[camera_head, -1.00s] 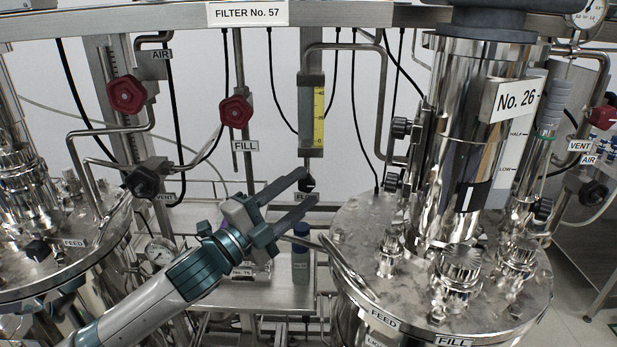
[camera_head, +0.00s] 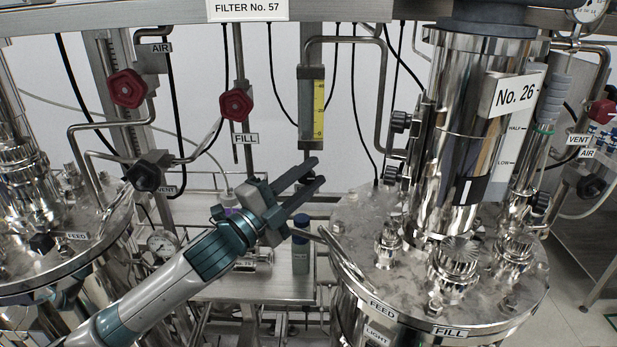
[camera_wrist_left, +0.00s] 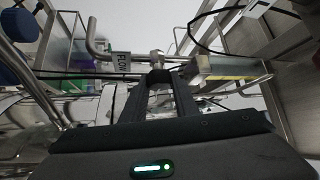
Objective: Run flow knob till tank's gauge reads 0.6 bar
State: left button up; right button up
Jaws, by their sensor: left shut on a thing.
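My left gripper (camera_head: 315,172) reaches up below the clear flow meter with the yellow scale (camera_head: 318,109). In the left wrist view its fingers (camera_wrist_left: 159,80) are shut on the dark flow knob (camera_wrist_left: 159,74), just below a metal fitting. The FLOW label (camera_wrist_left: 122,65) hangs beside it. In the head view the fingers hide the knob and label. A round gauge (camera_head: 588,9) is cut off at the top right, above the tank side marked No. 26; its reading is too small to tell. Another gauge (camera_head: 162,243) sits low at the left, also unreadable. My right gripper is not in view.
Red knobs (camera_head: 128,88) (camera_head: 236,104) and a black knob (camera_head: 145,176) stand left of the meter. The shiny No. 26 vessel (camera_head: 447,150) and its lid are close on the right. A bottle (camera_head: 300,252) stands on the shelf below my gripper.

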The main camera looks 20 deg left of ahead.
pick_arm(q)
jog(key=shift+f+n+b, duration=0.25)
jog(key=shift+n+b, duration=0.15)
jog(key=shift+b, duration=0.3)
jog(key=shift+r+n+t+b, duration=0.15)
jog(key=shift+n+t+b, duration=0.4)
jog(key=shift+t, duration=0.25)
jog(key=shift+r, duration=0.1)
jog(key=o, duration=1.1)
